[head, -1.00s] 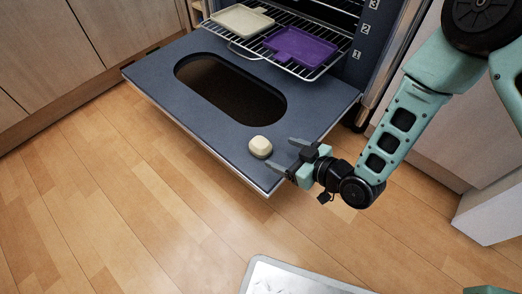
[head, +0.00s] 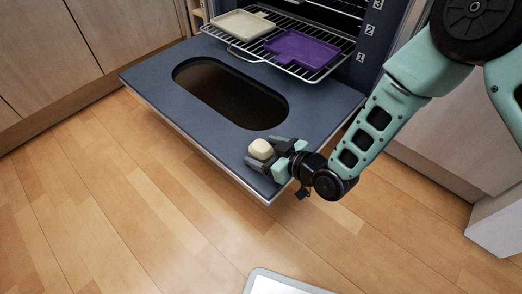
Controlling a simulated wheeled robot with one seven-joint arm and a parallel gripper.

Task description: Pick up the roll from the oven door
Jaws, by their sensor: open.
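The roll (head: 261,149) is a small cream block with rounded edges. It rests on the dark blue-grey open oven door (head: 215,128), near the door's front right corner. My gripper (head: 262,153) is open, with one finger on the far side of the roll and the other on its near side. The roll sits between the fingers. Whether either finger touches it, I cannot tell.
The oven door has a dark oval window (head: 228,92). Behind it, a wire rack (head: 250,50) holds a cream tray (head: 240,24) and a purple tray (head: 301,50). A pale metal-like surface (head: 280,283) shows at the bottom. Wooden floor (head: 130,210) lies clear at left.

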